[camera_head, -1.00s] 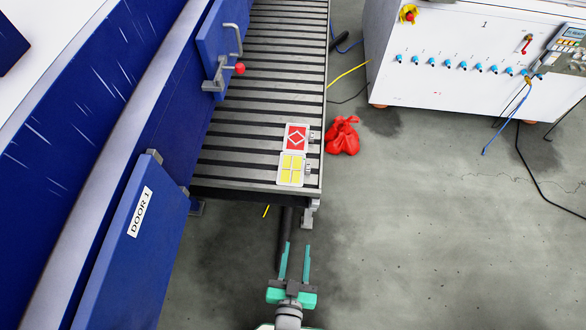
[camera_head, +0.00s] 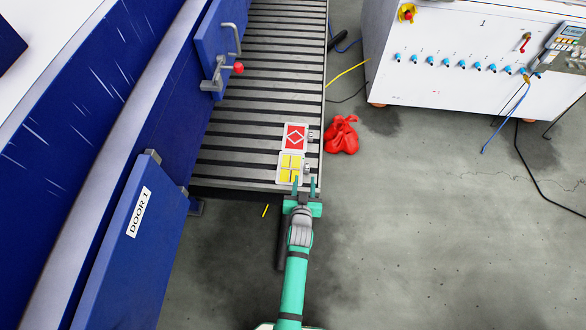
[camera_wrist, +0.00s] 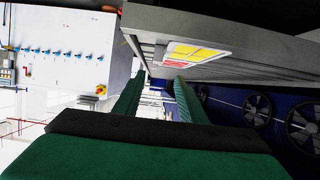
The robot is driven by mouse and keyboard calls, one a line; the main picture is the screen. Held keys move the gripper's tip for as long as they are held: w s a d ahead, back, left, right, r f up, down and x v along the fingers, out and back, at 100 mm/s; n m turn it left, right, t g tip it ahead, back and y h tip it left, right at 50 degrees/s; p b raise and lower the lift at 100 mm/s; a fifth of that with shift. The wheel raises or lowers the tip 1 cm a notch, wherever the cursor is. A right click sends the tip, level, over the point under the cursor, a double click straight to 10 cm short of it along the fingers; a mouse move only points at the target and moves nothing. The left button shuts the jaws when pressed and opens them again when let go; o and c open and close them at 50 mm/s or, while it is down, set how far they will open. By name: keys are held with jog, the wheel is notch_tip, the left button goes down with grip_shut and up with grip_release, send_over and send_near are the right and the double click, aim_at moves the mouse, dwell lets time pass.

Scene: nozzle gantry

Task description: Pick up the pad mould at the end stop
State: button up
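Two flat square moulds lie next to each other on the roller conveyor (camera_head: 240,160), close to its near end and right edge. The nearer one has four yellow pads (camera_head: 290,167); the farther one has a red face with a white diamond outline (camera_head: 294,137). Each has a small grey tab on its right side. My gripper (camera_head: 304,183) is open and empty at the conveyor's near right corner, its fingertips close to the yellow mould's near edge. In the wrist view my gripper (camera_wrist: 160,76) shows both fingers apart, with the yellow mould (camera_wrist: 198,52) just beyond. I cannot tell whether they touch.
A blue machine with a door marked DOOR 1 (camera_head: 130,230) stands left of the conveyor. A red bag (camera_head: 342,135) lies on the floor to the right. A white cabinet (camera_head: 470,70) stands at the back right. The floor at the front right is clear.

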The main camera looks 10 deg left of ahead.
aim_at(307, 168)
jog(key=x, duration=0.3)
jog(key=shift+w, duration=0.2)
jog(key=shift+d+f+x, duration=0.15)
jog(key=shift+f+x, duration=0.05)
jog(key=shift+x, duration=1.25)
jog(key=shift+d+f+x, duration=0.15)
jog(key=shift+f+x, duration=0.05)
jog(key=shift+x, duration=1.2)
jog(key=shift+s, duration=0.15)
jog(key=shift+c, duration=0.4)
grip_shut()
